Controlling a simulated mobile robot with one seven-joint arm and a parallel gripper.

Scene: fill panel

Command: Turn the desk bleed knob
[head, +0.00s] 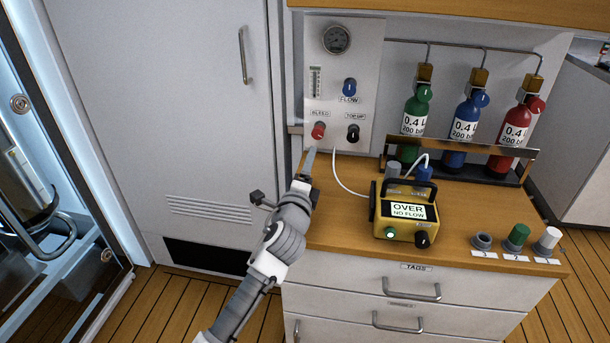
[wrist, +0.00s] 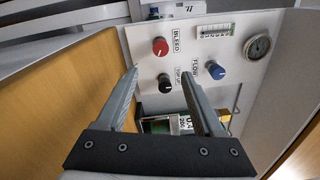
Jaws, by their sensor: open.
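The red bleed knob (head: 318,131) sits at the lower left of the white panel (head: 366,75), under the label BLEED. It also shows in the wrist view (wrist: 160,46), beyond the left fingertip and apart from it. My gripper (head: 310,165) is just below the knob in the head view, by the desk's left edge. In the wrist view my gripper (wrist: 160,88) is open, with nothing between its two grey fingers. The black top-up knob (head: 353,132) is right of the red knob, and the blue flow knob (head: 349,88) is above it.
A gauge (head: 337,39) tops the panel. A yellow device (head: 404,211) reading OVER NO FLOW stands on the desk (head: 456,228), with a white hose (head: 343,179) running to the panel. Green, blue and red bottles (head: 515,125) stand behind a rail. A tall white door (head: 160,110) is at left.

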